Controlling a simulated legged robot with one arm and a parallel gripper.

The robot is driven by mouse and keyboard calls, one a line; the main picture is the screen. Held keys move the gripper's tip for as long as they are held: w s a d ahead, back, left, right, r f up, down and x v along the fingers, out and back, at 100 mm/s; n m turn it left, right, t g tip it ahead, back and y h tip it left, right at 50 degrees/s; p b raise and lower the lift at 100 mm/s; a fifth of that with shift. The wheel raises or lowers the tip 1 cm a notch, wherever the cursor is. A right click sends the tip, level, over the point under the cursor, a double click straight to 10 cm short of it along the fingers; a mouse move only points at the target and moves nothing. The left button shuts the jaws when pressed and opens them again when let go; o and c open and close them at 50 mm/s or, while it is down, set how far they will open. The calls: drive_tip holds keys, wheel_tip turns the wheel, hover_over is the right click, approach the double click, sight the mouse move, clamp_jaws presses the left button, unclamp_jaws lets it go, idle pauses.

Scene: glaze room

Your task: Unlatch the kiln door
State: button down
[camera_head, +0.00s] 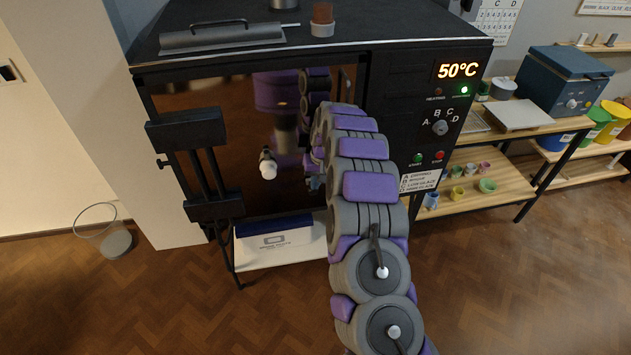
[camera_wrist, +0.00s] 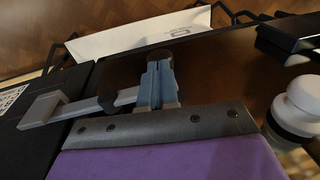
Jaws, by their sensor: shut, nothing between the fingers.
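The black kiln (camera_head: 400,75) has a dark, mirror-like door (camera_head: 200,108) that looks shut. A white knob (camera_head: 268,170) sticks out from the door; a white knob also shows at the right of the wrist view (camera_wrist: 300,108). A grey latch bar (camera_wrist: 45,108) with a dark round pivot (camera_wrist: 107,100) spans from the kiln's black side panel toward the door. My gripper (camera_wrist: 160,70) is shut and empty by the bar's door end; I cannot tell whether they touch. In the head view my arm mostly hides the gripper and latch.
A black bracket-like fitting (camera_head: 186,128) stands out at the door's left. A white box (camera_head: 280,247) sits below the kiln. The control panel reads 50°C, with a dial (camera_head: 440,127). Shelves with pots (camera_head: 486,186) stand right. Floor in front is clear.

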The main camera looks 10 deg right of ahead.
sight(311, 194)
drive_tip(key=f+h+p, duration=0.1)
drive_tip(key=h+p, duration=0.1)
drive_tip(key=shift+a+f+h, duration=0.3)
drive_tip(key=shift+a+f, duration=0.1)
drive_tip(key=f+h, duration=0.3)
drive_tip(key=shift+w+a+f+h, duration=0.1)
drive_tip(key=shift+a+f+h, duration=0.1)
drive_tip(key=shift+a+h, duration=0.1)
drive_tip(key=shift+a+b+x, duration=0.2)
drive_tip(key=shift+b+x, duration=0.5)
drive_tip(key=shift+x, duration=0.35)
drive_tip(key=d+f+b, duration=0.1)
drive_tip(key=d+f, duration=0.3)
drive_tip(key=f, duration=0.1)
drive_tip(key=shift+f, duration=0.2)
